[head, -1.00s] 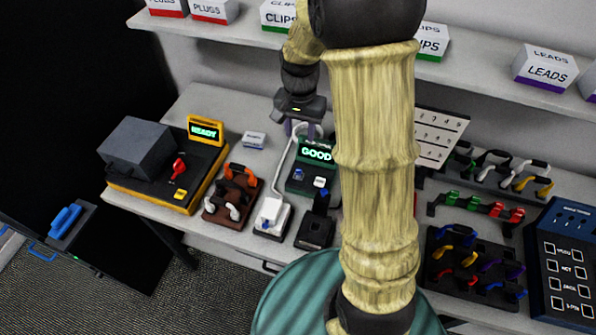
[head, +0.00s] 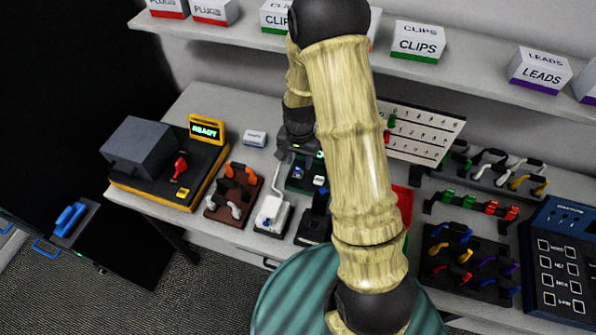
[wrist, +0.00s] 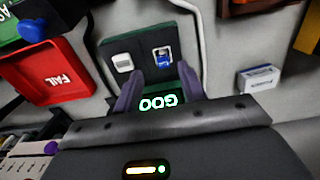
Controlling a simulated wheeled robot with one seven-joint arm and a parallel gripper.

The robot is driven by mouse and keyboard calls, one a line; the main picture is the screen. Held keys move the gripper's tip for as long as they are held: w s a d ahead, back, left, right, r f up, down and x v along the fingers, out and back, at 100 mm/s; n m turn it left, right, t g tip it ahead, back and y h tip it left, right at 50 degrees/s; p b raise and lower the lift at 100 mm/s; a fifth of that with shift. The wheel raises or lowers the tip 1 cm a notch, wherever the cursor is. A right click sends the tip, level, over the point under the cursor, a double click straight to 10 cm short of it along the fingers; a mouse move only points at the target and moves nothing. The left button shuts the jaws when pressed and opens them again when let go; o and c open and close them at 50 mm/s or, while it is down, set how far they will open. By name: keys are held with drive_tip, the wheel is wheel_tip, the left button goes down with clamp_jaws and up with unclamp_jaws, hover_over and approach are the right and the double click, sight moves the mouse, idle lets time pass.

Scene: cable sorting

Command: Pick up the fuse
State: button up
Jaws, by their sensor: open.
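A green tester (head: 303,184) with a lit "GOOD" display stands mid-bench, partly hidden by my arm. In the wrist view the tester (wrist: 118,50) carries a small blue piece (wrist: 165,72) in a pale-edged slot, which looks like the fuse, though I cannot be sure. A white square piece (wrist: 123,62) sits beside it. My gripper (wrist: 159,76) is open, its purple fingers on either side of the blue piece. Whether they touch it I cannot tell. In the head view my gripper (head: 297,146) is above the tester's back part.
A white probe unit (head: 271,212) stands left of the tester, its cable running close to my gripper. A red "FAIL" tray (wrist: 48,76) lies left in the wrist view, and a small white box (wrist: 258,78) right. A shelf with labelled boxes (head: 418,40) is above.

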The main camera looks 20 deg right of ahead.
sight(298, 169)
drive_tip(key=shift+w+a+f+p, duration=0.15)
drive_tip(key=shift+f+p, duration=0.4)
drive_tip(key=shift+f, duration=0.75)
drive_tip(key=shift+w+d+f+p, duration=0.15)
drive_tip(key=shift+f+p, duration=0.35)
drive_tip(key=shift+f, duration=0.8)
drive_tip(key=shift+a, duration=0.1)
clamp_jaws()
